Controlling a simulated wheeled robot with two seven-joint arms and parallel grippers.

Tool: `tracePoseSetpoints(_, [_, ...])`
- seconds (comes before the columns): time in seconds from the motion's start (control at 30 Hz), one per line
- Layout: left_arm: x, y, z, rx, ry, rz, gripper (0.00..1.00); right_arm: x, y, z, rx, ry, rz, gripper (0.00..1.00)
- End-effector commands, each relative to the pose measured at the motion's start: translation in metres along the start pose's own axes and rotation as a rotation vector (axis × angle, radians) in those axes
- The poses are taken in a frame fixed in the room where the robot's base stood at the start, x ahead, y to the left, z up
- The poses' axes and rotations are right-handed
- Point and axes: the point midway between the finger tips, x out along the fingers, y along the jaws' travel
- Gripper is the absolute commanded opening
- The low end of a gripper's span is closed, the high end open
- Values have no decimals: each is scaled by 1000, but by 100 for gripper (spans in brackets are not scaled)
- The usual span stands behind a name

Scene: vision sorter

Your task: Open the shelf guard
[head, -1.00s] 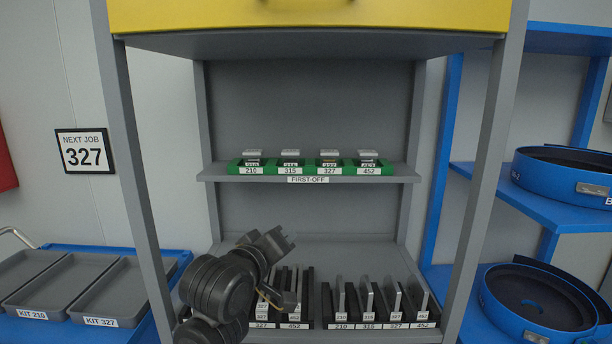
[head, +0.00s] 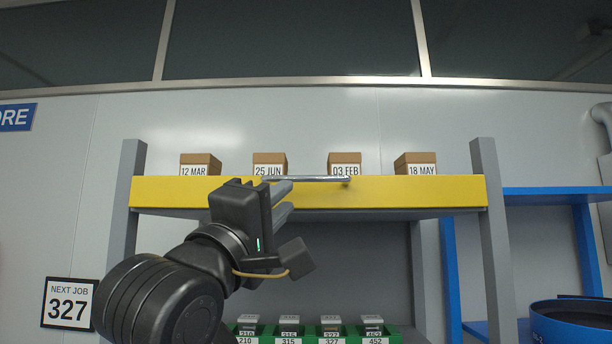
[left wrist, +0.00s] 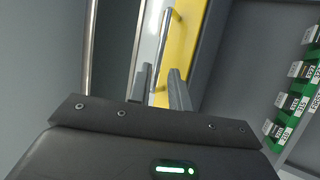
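The shelf guard is a yellow panel (head: 400,194) across the top of the grey rack, with a metal bar handle (head: 325,179) along its upper middle. In the left wrist view the yellow guard (left wrist: 186,45) and handle (left wrist: 163,42) run up from between my fingers. My left gripper (head: 286,199) is in front of the guard at the handle's left end. Its two fingers (left wrist: 160,88) are apart, with the handle lined up between them. I cannot tell if they touch it. The wrist hides part of the guard's lower left. My right gripper is not in view.
Several brown dated boxes (head: 270,163) stand in a row behind the guard's top edge. Green holders (head: 376,333) sit on the shelf below. Grey posts (head: 489,220) flank the guard. A blue rack with a round blue bin (head: 570,325) stands at the right.

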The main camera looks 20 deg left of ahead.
Motion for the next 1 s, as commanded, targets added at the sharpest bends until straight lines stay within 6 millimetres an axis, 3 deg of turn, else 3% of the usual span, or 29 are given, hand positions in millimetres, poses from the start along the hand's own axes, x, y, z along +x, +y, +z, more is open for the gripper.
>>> tracePoseSetpoints(0.3, [63, 4, -2, 2, 0, -5, 20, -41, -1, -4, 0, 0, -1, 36])
tracePoseSetpoints(0.5, [86, 1, -1, 4, 1, -4, 20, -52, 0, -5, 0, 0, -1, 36])
tracePoseSetpoints(0.9, [94, -1, 0, 2, 0, -1, 20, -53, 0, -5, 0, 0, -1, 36])
tracePoseSetpoints(1.0, [93, -1, 0, 2, 0, -1, 9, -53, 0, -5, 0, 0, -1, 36])
